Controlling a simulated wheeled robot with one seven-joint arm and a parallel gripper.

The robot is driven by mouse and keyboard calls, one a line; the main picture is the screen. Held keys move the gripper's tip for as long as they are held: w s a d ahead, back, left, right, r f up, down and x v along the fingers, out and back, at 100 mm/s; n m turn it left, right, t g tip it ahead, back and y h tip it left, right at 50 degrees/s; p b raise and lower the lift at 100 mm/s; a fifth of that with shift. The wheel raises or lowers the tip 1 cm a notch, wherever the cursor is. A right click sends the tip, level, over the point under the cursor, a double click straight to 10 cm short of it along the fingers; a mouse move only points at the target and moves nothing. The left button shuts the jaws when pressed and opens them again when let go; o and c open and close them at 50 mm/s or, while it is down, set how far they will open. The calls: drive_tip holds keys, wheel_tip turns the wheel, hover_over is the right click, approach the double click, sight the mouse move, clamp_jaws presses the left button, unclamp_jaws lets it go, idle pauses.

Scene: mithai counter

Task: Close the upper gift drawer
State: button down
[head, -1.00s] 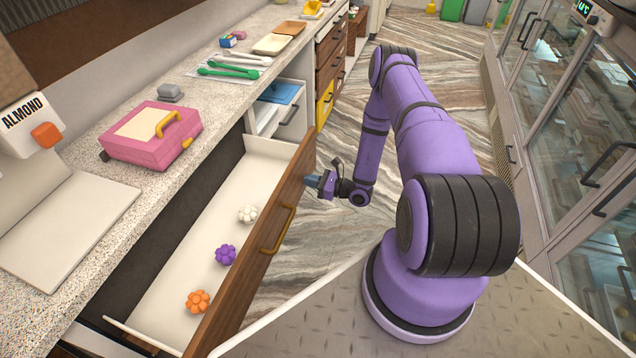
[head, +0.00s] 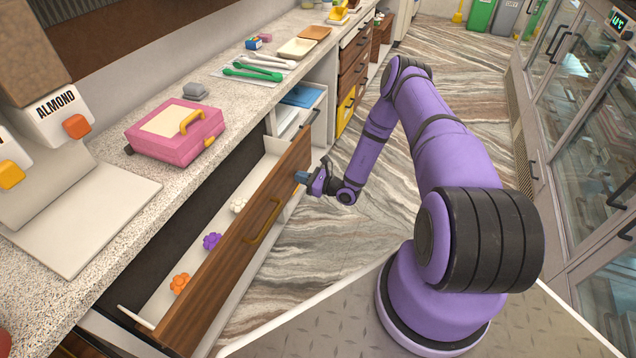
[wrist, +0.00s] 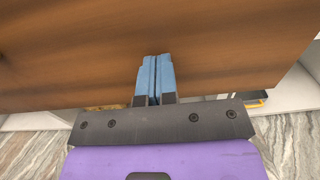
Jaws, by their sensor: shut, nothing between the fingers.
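The upper gift drawer (head: 232,250) has a brown wooden front with a yellow handle (head: 263,221) and stands partly open from the counter. Inside it lie a white rosette (head: 238,204), a purple rosette (head: 212,241) and an orange rosette (head: 180,283). My gripper (head: 301,177) is shut and empty, its blue fingertips at the drawer front near its far end, beyond the handle. In the wrist view the shut fingers (wrist: 155,80) lie against the brown wood (wrist: 220,40), seemingly touching it.
A pink case (head: 178,135), green tongs (head: 250,73) and a grey object (head: 194,90) are on the speckled counter. Glass-fronted cabinets (head: 590,110) line the right side. The marble-patterned floor (head: 400,195) between is clear apart from my arm.

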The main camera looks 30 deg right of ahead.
hover_over(259, 175)
drive_tip(key=shift+s+d, duration=0.15)
drive_tip(key=shift+w+a+r, duration=0.1)
drive_tip(key=shift+w+a, duration=0.1)
drive_tip(key=shift+w, duration=0.05)
drive_tip(key=shift+w+r, duration=0.1)
